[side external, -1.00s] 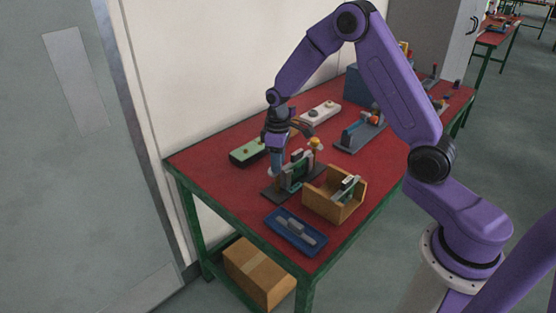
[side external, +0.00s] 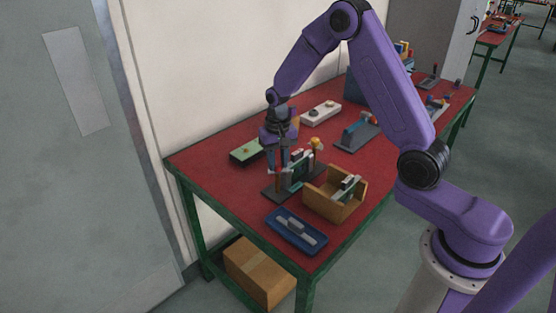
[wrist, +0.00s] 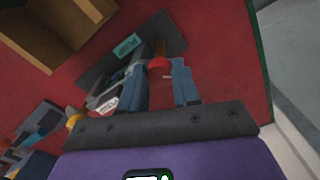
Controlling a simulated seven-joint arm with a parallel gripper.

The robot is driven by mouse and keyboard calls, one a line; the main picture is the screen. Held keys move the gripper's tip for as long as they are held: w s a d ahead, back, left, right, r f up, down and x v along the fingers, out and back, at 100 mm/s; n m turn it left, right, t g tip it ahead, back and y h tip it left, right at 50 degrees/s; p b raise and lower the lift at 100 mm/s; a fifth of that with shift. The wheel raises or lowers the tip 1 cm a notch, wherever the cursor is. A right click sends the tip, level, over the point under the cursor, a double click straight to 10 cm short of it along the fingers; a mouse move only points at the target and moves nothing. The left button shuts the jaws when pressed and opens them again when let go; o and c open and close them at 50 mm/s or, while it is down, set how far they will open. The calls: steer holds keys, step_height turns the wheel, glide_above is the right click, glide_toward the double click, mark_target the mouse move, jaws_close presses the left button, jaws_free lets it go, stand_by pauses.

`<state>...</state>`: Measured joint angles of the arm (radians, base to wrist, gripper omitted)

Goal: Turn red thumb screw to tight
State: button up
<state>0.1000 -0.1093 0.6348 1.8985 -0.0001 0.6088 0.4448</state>
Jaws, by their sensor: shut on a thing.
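My gripper (side external: 278,165) points down at the left end of a fixture on a dark base plate (side external: 273,195). In the wrist view its two blue-grey fingers (wrist: 165,75) stand on either side of the red thumb screw (wrist: 158,63), shut on it. The screw is partly hidden by the fingers, and its tightness cannot be read. A brown-red post (side external: 278,181) shows just below the fingers in the side view. The fixture's grey and green upright body (side external: 301,166) stands right beside the gripper, with a yellow knob (side external: 316,143) at its far end.
A wooden open box (side external: 322,203) holding a part stands to the right of the fixture. A blue tray (side external: 290,238) with a grey piece lies in front. Other devices stand farther back. The red table's (side external: 215,190) left front area is clear.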

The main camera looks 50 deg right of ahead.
mark_target(277, 164)
steer(key=m, duration=0.5)
steer(key=shift+m, duration=0.3)
steer(key=m, duration=0.4)
steer(key=shift+w+m, duration=0.1)
steer(key=shift+m, duration=0.6)
steer(key=o, duration=1.1)
steer(key=shift+c, duration=0.2)
step_height(277, 164, up, 18)
steer(key=shift+f, duration=0.25)
steer(key=shift+a, duration=0.1)
